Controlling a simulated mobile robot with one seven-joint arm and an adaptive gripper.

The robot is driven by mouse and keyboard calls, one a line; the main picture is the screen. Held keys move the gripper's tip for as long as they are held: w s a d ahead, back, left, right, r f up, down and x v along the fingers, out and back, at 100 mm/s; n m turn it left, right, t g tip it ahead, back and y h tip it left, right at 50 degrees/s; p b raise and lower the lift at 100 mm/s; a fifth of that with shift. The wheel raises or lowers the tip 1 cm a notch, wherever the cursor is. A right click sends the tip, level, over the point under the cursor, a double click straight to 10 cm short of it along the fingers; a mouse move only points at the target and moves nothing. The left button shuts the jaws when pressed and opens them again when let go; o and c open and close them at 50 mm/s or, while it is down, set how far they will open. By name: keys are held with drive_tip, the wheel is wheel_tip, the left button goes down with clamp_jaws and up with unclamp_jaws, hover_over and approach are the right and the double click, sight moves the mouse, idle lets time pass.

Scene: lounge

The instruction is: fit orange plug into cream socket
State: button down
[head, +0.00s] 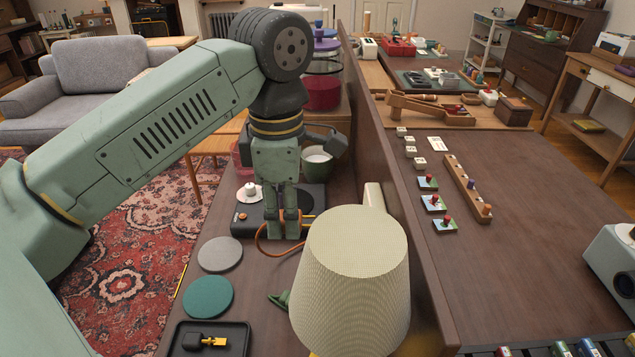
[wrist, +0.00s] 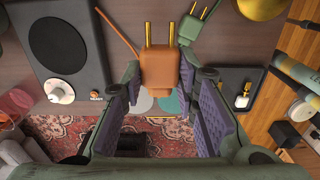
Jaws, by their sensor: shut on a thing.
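My gripper (head: 291,228) is shut on the orange plug (wrist: 159,68), which shows clearly between the purple-padded fingers in the wrist view. Its two brass prongs point away from the gripper, and to the right in the head view. An orange cable (head: 262,240) trails from it. In the head view the fingers mostly hide the plug body. A cream block (head: 373,195) stands by the dark partition just right of the gripper, partly hidden behind the lampshade. I cannot see any socket holes on it. The prongs are apart from it.
The pale lampshade (head: 352,275) stands close in front. A green plug (head: 280,298) lies beside it. A black speaker-like unit (wrist: 68,48) is beside the gripper. Grey (head: 220,254) and teal (head: 208,297) discs and a black tray (head: 232,328) lie nearby. The partition (head: 405,215) bounds the right.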

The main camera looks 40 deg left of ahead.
drive_tip(key=shift+w+r, duration=0.1)
drive_tip(key=shift+w, duration=0.45)
drive_tip(key=w+d, duration=0.3)
drive_tip(key=d, duration=0.2)
drive_tip(key=shift+w, duration=0.25)
idle(0.4)
drive_tip(key=shift+w+d, duration=0.85)
drive_tip(key=shift+d, duration=0.25)
idle(1.0)
drive_tip(key=c, duration=1.2)
unclamp_jaws()
wheel_tip(320, 180, up, 6)
drive_tip(key=p, duration=0.4)
idle(0.3)
